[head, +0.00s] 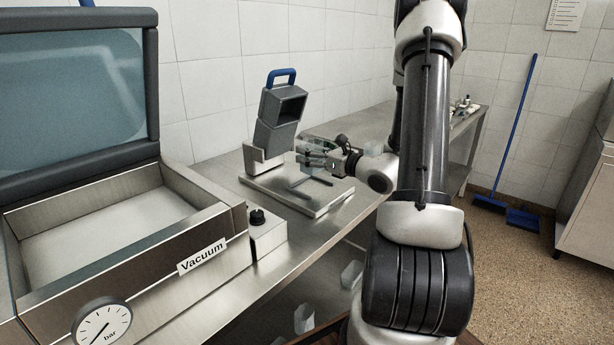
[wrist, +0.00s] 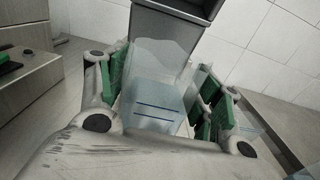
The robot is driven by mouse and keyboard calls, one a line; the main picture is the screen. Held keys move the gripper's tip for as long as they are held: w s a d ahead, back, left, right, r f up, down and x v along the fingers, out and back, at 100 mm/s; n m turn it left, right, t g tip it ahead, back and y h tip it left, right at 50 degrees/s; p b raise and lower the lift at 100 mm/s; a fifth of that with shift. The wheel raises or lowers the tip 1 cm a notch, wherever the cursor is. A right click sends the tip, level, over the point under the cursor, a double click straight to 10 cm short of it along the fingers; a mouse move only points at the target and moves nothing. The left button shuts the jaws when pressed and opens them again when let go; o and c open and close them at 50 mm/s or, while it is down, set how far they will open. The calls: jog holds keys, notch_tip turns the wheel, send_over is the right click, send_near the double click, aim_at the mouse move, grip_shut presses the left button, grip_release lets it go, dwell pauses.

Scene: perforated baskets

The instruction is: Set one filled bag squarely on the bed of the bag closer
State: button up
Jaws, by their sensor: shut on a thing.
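The bag closer (head: 280,115) stands on the steel bench, with a grey head and a blue handle on top. Its flat bed (head: 322,207) reaches out in front, with dark bars on it. My gripper (head: 307,157) is over the far part of the bed, beside the closer's head. In the wrist view my gripper (wrist: 160,88) is shut on a clear bag (wrist: 155,100) with blue lines, between its green pads. The bag stands in front of the closer's grey head (wrist: 165,40). In the head view the fingers mostly hide the bag, and I cannot tell whether it touches the bed.
A vacuum machine (head: 208,262) with its lid raised fills the left. A small box with a black knob (head: 258,217) sits between it and the closer. Clear bags (head: 303,319) show below the bench. A blue broom (head: 520,110) leans on the wall at right.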

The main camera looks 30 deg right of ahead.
aim_at(319, 171)
jog(key=shift+f, duration=2.7)
jog(key=shift+f, duration=0.1)
jog(key=o, duration=1.1)
